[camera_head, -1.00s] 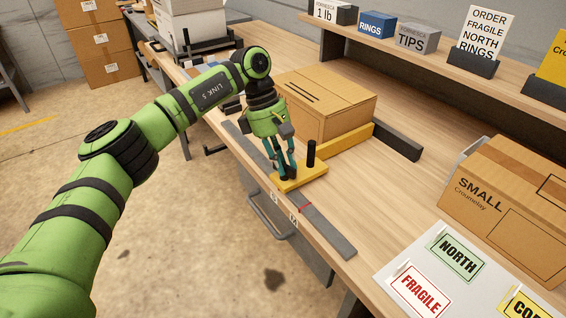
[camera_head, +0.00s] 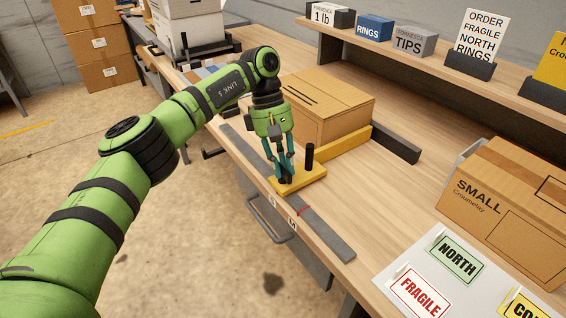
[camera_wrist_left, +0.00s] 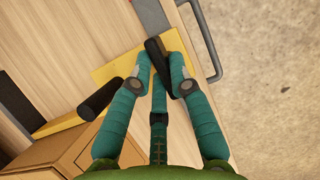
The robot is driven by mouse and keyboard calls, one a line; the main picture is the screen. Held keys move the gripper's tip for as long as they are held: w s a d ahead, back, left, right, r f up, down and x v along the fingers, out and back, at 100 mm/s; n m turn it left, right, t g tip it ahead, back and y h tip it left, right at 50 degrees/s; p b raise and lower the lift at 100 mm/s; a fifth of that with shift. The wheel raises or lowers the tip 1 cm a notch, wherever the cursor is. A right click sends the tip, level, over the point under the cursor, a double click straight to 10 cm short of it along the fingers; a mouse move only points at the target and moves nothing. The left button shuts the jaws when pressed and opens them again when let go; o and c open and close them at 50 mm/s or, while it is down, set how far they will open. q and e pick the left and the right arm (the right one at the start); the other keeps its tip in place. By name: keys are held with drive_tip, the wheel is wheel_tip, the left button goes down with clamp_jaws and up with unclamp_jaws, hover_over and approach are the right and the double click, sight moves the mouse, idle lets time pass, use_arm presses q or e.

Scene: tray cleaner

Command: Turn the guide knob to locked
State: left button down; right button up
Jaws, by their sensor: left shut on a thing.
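The yellow guide (camera_head: 316,180) sits on the dark grey rail at the table's front edge, with its long yellow bar running back beside a cardboard box. A black upright post (camera_head: 309,156) stands on the guide. My left gripper (camera_head: 286,178) points down over the front end of the guide, its teal fingers shut on the black guide knob. In the left wrist view the dark, elongated knob (camera_wrist_left: 156,55) shows between the fingertips (camera_wrist_left: 160,80). The fingers hide much of the knob in the head view, and I cannot read its locked or unlocked marking. My right gripper is not in view.
The cardboard box (camera_head: 322,108) stands behind the guide, with a dark stop bar (camera_head: 396,144) to its right. The rail (camera_head: 325,232) carries a red mark (camera_head: 304,210). A second box (camera_head: 510,205) and label sheets (camera_head: 455,257) lie at right. The middle of the table is clear.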

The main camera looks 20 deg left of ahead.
use_arm(q)
drive_tip(key=c, duration=1.1)
unclamp_jaws()
drive_tip(key=shift+c, duration=0.2)
drive_tip(key=v, duration=0.7)
drive_tip(key=shift+r, duration=0.2)
